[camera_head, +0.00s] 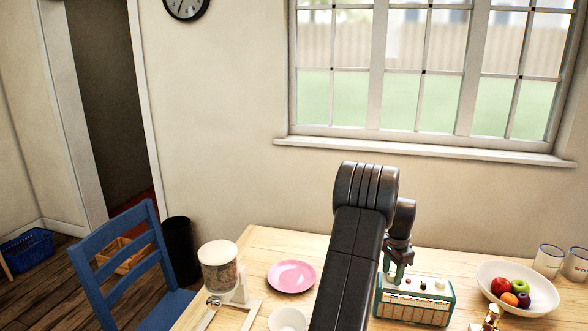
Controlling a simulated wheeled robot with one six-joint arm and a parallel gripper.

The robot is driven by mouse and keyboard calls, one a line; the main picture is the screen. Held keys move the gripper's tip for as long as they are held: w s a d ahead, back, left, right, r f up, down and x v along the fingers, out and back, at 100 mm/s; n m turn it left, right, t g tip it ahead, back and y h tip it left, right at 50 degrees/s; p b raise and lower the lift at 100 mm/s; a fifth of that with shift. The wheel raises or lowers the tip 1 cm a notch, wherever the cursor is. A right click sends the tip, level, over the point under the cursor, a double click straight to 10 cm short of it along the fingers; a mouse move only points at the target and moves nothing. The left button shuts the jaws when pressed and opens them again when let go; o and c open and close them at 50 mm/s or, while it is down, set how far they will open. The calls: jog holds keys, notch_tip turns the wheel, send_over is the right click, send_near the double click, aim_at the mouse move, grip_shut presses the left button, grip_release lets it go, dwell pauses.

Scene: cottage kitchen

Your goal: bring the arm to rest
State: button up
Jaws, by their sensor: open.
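My dark arm (350,250) rises from the bottom of the view and bends at a thick joint above the table. Its wrist turns down on the right side, and my gripper (393,275) points down at the teal and cream radio (415,300). The gripper looks open. The fingertips are at the radio's top left part in the picture; I cannot tell whether they touch it. My arm hides part of the table left of the radio.
The wooden table (258,255) bears a pink plate (291,276), a white bowl (287,319), a grain dispenser (219,268), a fruit bowl (540,297) and two white canisters (548,261). A blue chair (125,265) stands at the left. The space above the table's left half is clear.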

notch_tip(320, 180, up, 14)
notch_tip(320, 180, down, 14)
jog(key=shift+r, duration=0.1)
jog(key=n, duration=1.5)
jog(key=shift+n, duration=0.4)
jog(key=shift+n+b, duration=0.3)
jog(key=shift+n, duration=2.3)
